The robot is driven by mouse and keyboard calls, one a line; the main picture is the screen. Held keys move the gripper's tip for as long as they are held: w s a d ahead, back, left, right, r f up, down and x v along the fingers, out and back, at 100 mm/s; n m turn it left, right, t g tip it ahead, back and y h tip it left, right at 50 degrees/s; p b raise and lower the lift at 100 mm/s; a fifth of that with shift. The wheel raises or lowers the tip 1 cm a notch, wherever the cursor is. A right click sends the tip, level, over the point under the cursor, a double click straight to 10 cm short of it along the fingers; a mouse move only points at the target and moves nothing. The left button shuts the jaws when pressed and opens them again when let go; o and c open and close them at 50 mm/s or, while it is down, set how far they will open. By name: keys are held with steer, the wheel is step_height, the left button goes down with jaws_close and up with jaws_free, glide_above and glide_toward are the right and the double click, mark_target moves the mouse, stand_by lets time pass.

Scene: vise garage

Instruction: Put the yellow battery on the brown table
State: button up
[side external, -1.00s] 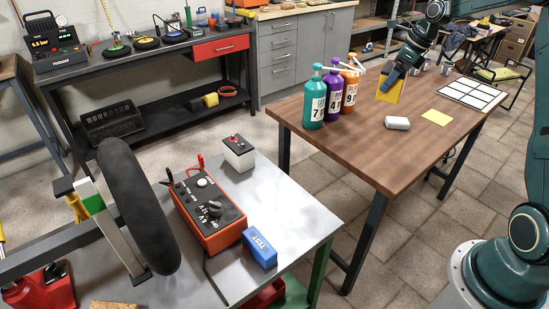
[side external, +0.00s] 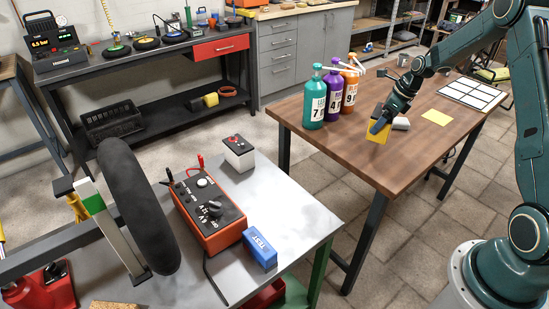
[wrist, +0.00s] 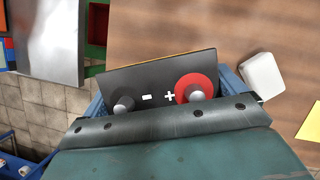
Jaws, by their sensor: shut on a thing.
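The yellow battery (side external: 378,134) is between the jaws of my gripper (side external: 381,124), over the front part of the brown table (side external: 400,170). In the wrist view, its black top (wrist: 160,72) shows a minus mark, a plus mark and a red-ringed terminal. The blue fingers (wrist: 165,97) are shut on its two sides. The battery looks upright and close to the tabletop. I cannot tell whether its base touches the wood, since its lower part is hidden in the wrist view.
A white block (side external: 401,124) is just right of the battery, partly behind my gripper. A yellow sheet (side external: 436,117) and a white grid (side external: 470,94) lie further right. Teal (side external: 313,100), purple (side external: 333,95) and orange (side external: 350,90) bottles stand at the left. The table's front is clear.

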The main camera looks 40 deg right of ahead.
steer(key=shift+w+f, duration=0.1)
steer(key=shift+f, duration=0.4)
steer(key=shift+f, duration=2.15)
steer(key=shift+f, duration=0.15)
steer(key=o, duration=1.4)
steer(key=shift+f, duration=0.1)
steer(key=v, duration=1.2)
steer(key=shift+s, duration=0.2)
